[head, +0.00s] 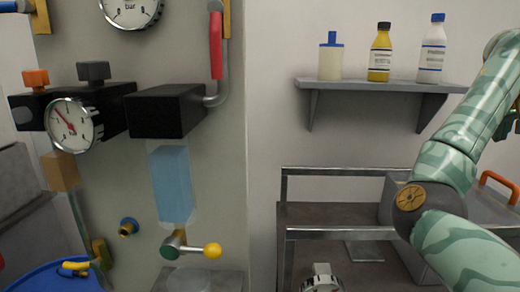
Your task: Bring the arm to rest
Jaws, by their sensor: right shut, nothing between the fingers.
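My right arm (461,150), pale green with darker bands, comes in from the right and is bent at a dark joint with a brass-coloured cap. Its upper part rises to the upper right corner, and its lower part runs off the bottom right. A small dark piece (513,122) at the right edge, partly behind the arm, may belong to my right gripper. Its fingertips cannot be made out, and no object shows in it. My left arm and left gripper are not in the picture. No chuck can be made out.
A wall shelf (375,86) carries bottles. A metal rack (335,233) stands below, with a gauge (322,279) at the bottom edge. The left panel (215,150) has a dial gauge (72,125) and a yellow-knobbed lever (211,250). A blue drum (45,278) stands lower left.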

